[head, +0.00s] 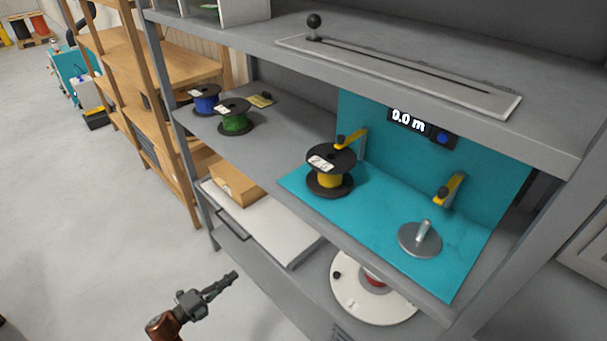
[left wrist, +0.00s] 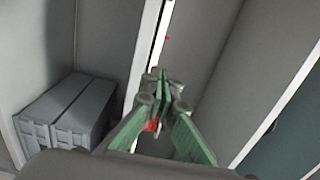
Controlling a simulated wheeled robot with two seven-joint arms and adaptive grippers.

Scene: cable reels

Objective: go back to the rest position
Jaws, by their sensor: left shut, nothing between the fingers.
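My left gripper (head: 234,277) is in the lower left of the head view, in front of the shelf unit and apart from it, over the grey floor. It is shut and empty. In the left wrist view its green fingers (left wrist: 160,92) meet at the tips. A yellow reel (head: 330,172) with black flanges and a label stands at the left of the teal station (head: 375,212). A blue reel (head: 206,101) and a green reel (head: 235,119) stand on the grey shelf to the left. My right gripper is not in view.
A metal disc with a peg (head: 420,238) sits at the right of the teal station, below a 0.0 m display (head: 410,121). A white round turntable (head: 372,290) and a white drawer (head: 262,225) are lower down. Open floor (head: 100,230) lies to the left.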

